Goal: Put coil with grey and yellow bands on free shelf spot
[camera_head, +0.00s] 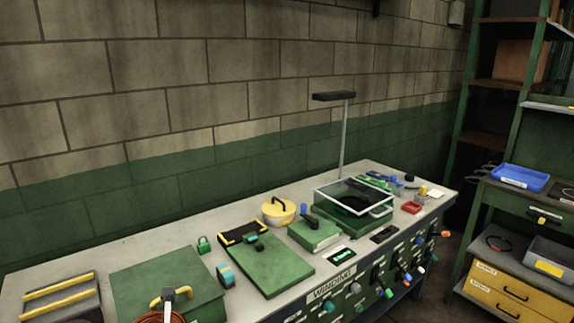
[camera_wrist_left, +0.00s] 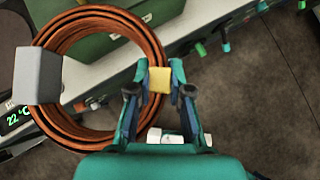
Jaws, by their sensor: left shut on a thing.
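The coil (camera_wrist_left: 112,30) is a ring of copper-orange windings with a grey band (camera_wrist_left: 38,75) at its left and a yellow band (camera_wrist_left: 159,79) at its right. My left gripper (camera_wrist_left: 159,82) is shut on the coil at the yellow band, one finger on each side of it. The rest of the coil and my left gripper are out of that view. Shelves (camera_head: 490,141) stand at the right; which spot is meant I cannot tell.
The long workbench (camera_head: 130,252) holds a green case (camera_head: 195,272), a green board (camera_head: 270,266), a yellow-lidded pot (camera_head: 278,212) and a glass-topped box (camera_head: 352,205). At the right, a lower shelf holds a dark ring (camera_head: 498,244) and a grey bin (camera_head: 552,258); a blue tray (camera_head: 520,178) sits above.

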